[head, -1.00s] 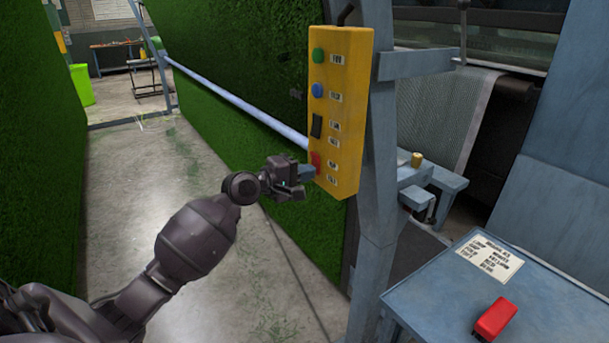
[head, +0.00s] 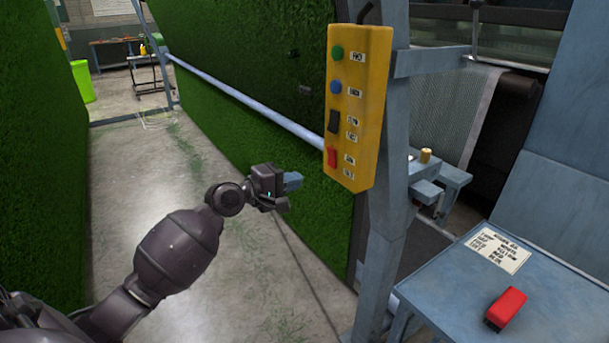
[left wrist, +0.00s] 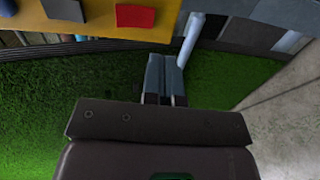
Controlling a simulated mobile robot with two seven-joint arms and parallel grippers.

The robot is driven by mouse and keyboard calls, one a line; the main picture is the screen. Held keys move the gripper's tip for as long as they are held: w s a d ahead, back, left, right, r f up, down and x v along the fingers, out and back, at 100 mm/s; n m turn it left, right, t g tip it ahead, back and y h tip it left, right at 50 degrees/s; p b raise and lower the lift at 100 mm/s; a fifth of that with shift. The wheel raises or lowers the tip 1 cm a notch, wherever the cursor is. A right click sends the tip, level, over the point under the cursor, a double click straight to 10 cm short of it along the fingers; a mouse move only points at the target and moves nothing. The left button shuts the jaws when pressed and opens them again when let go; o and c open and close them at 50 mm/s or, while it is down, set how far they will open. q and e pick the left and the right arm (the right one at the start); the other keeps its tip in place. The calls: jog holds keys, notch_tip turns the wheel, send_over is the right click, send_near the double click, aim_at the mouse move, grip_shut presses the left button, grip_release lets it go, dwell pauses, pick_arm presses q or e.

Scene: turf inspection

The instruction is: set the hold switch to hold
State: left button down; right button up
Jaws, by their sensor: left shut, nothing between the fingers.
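A yellow control box (head: 365,112) hangs on a blue-grey post. It carries a green button (head: 337,53), a blue button (head: 336,87), a black rocker switch (head: 333,121) and, lowest, a red rocker switch (head: 331,157), each with small labels I cannot read. Which rocker is the hold switch, and its position, I cannot tell. The red switch also shows in the left wrist view (left wrist: 135,16). My left gripper (head: 292,181) is shut and empty, below and left of the red switch, apart from the box. My right gripper is not in view.
A pale blue rail (head: 250,108) runs along the green turf wall behind my gripper. At lower right a blue-grey table (head: 450,275) bears a printed card (head: 500,249) and a red block (head: 506,308). The concrete aisle (head: 130,200) at left is open.

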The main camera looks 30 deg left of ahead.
pick_arm(q)
jog(key=shift+f+b+v, duration=0.15)
jog(key=shift+v, duration=0.75)
jog(key=shift+f+b+v, duration=0.1)
jog(key=shift+f+v, duration=0.05)
jog(key=shift+v, duration=0.75)
jog(key=shift+f+b+v, duration=0.15)
jog(key=shift+f+v, duration=0.05)
jog(key=shift+v, duration=0.7)
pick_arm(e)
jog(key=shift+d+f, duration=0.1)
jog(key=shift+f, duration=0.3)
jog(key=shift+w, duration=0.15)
